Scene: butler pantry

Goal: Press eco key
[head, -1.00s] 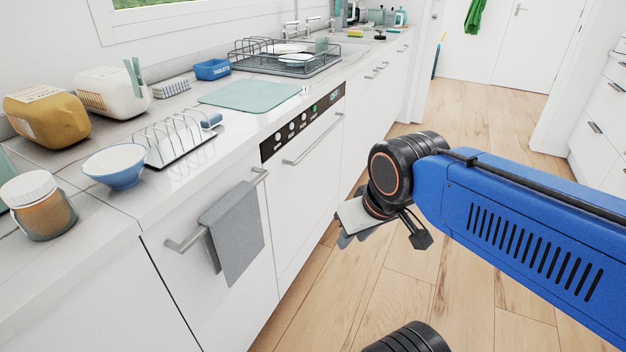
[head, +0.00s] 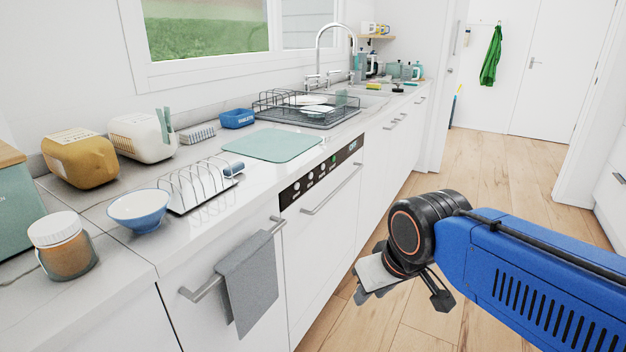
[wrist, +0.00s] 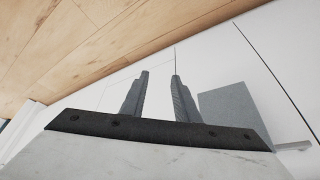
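The black control panel (head: 318,172) runs along the top of the white dishwasher front (head: 318,225), under the counter edge. It has several round pale keys, a green light and a small lit display at its right end. The key labels are too small to read, so I cannot tell which is eco. My gripper (head: 362,290) hangs over the floor, right of the dishwasher and apart from it, lower than the panel. In the wrist view its two fingers (wrist: 159,76) are apart with nothing between them; the panel is not clear there.
A bar handle (head: 332,188) sticks out below the panel. A grey towel (head: 250,280) hangs on another handle to the left. The counter above holds a toast rack (head: 200,185), a bowl (head: 140,212), a green mat (head: 272,145) and a dish rack (head: 310,108). Wooden floor (head: 500,165) is clear.

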